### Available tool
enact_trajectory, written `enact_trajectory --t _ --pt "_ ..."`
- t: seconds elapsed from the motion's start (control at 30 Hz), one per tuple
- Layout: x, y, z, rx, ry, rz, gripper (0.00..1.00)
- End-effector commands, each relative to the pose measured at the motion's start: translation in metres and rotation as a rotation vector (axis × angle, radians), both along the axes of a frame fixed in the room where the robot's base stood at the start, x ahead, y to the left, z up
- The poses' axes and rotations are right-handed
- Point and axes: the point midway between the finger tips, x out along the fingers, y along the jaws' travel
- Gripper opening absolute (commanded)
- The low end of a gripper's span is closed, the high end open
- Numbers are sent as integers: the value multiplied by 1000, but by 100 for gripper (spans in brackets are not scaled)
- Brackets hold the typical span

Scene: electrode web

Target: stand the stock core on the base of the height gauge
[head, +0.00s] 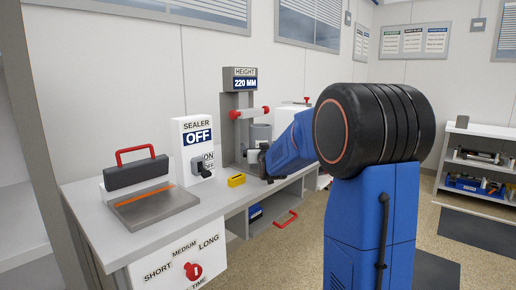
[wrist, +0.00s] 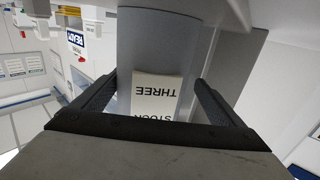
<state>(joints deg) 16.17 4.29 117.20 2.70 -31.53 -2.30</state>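The stock core is a grey cylinder (head: 261,133) at the height gauge (head: 244,78), which reads 220 MM. In the wrist view the core (wrist: 155,45) fills the space between my fingers, its white label reading STOCK THREE upside down. My gripper (wrist: 155,90) has one dark finger against each side of it and looks shut on it. In the head view my gripper is mostly hidden by my blue arm. The gauge's red-tipped crossbar (head: 250,113) is close above the core. The core's foot is hidden, so I cannot tell whether it touches the base.
A shelf unit (head: 485,160) stands at the right. The floor between shows free room.

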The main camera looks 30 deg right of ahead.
Motion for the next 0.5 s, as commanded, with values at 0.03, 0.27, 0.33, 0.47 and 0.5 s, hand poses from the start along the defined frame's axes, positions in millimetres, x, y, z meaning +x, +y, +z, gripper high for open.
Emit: enact_trajectory --t 0.03,0.27,0.33,0.47,0.5 --pt "0 0 0 0 0 0 91" --pt "-11 4 3 0 0 0 91" --pt "-20 7 4 0 -1 1 91" --pt "-42 14 4 0 -1 1 91" --pt "-49 16 3 0 0 1 91"
